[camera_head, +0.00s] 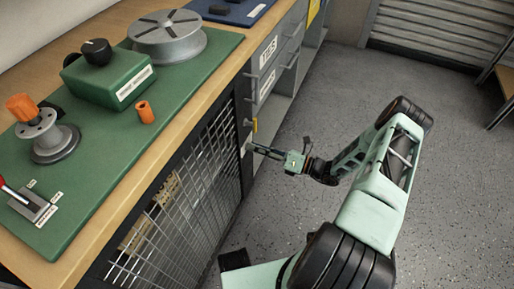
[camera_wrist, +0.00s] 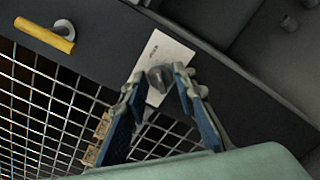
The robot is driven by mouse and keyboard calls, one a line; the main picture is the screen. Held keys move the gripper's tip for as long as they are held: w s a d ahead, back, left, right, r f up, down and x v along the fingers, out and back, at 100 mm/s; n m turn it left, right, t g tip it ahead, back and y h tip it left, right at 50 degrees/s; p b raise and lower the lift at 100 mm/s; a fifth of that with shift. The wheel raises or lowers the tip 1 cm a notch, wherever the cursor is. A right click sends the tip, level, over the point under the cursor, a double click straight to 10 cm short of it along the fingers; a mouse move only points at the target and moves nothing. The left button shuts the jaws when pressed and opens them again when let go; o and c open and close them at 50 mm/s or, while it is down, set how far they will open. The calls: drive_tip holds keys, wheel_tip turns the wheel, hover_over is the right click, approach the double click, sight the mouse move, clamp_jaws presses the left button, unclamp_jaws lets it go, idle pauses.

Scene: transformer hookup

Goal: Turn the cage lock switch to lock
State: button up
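The cage lock switch (camera_wrist: 160,78) is a dark grey knob on a white plate (camera_wrist: 170,57), fixed to the dark frame above the wire mesh in the wrist view. My gripper (camera_wrist: 159,80) has its two blue-padded fingers on either side of the knob. The fingers are apart, with the knob between their tips; small gaps seem to show, and contact is unclear. In the head view my gripper (camera_head: 257,149) reaches the cage's right edge, and the switch is too small to make out. Any lettering on the plate cannot be read.
The mesh cage (camera_head: 185,205) lies under the workbench (camera_head: 190,95). A yellow handle (camera_wrist: 45,35) is on the frame left of the switch; it also shows in the head view (camera_head: 254,125). Grey drawers (camera_head: 270,62) are beyond the cage.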

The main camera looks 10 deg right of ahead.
clamp_jaws()
drive_tip(key=shift+n, duration=0.3)
drive_tip(key=n, duration=1.7)
drive_tip(key=shift+s+a, duration=0.15)
drive_tip(key=shift+s, duration=0.05)
drive_tip(key=shift+n, duration=0.3)
drive_tip(key=shift+o, duration=2.2)
unclamp_jaws()
